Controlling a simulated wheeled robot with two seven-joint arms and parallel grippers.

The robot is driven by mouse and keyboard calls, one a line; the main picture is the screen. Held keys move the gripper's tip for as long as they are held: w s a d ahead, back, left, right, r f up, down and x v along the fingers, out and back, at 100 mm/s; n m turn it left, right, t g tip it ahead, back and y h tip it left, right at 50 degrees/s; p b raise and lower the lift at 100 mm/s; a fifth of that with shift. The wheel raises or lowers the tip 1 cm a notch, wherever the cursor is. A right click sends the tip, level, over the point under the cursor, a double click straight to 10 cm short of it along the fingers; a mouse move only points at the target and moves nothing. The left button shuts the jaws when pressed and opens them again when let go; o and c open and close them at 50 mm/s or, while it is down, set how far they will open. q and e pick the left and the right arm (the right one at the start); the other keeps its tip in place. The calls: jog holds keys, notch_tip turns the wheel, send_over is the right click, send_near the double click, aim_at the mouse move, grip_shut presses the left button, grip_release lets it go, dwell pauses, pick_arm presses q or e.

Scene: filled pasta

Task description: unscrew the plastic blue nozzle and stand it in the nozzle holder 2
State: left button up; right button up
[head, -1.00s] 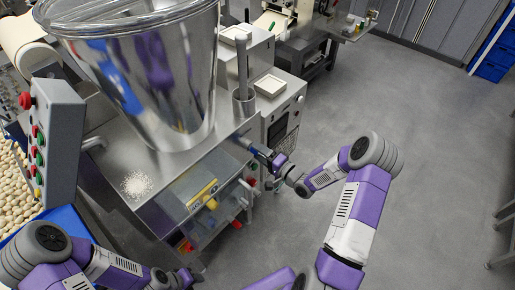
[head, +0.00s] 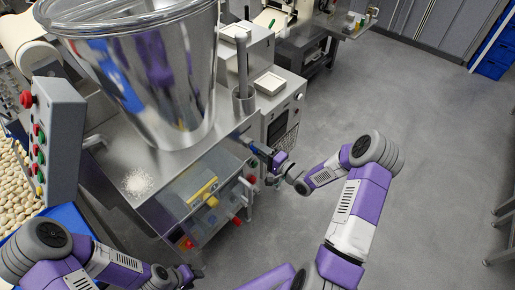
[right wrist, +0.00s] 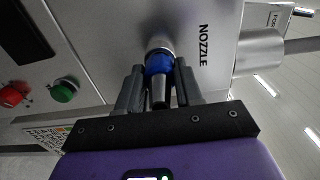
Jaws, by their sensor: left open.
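The blue nozzle (right wrist: 159,64) has a blue collar and a grey metal tip, and sits on a metal fitting in the machine's face by the label NOZZLE. My right gripper (right wrist: 159,80) has a finger on each side of the blue collar, seemingly touching it. In the head view the right gripper (head: 268,156) is at the machine's right side, where the nozzle is small and partly hidden. My left gripper (head: 193,273) is open and empty, low in the head view, away from the nozzle. I cannot make out nozzle holder 2.
A large steel hopper (head: 150,80) stands on the machine top beside a button panel (head: 50,140). Below is a clear-walled compartment with a yellow handle (head: 203,190) and red knobs. A steel cup (head: 243,100) holds a rod. The floor to the right is clear.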

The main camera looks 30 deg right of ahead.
grip_shut()
jog(key=n+b, duration=0.2)
jog(key=n, duration=0.1)
jog(key=n+b, duration=0.6)
jog(key=shift+f+n, duration=0.25)
jog(key=shift+n, duration=0.15)
jog(key=shift+n+b, duration=0.35)
jog(key=shift+n, duration=0.15)
jog(key=shift+r+n, duration=0.25)
jog(key=shift+n, duration=0.15)
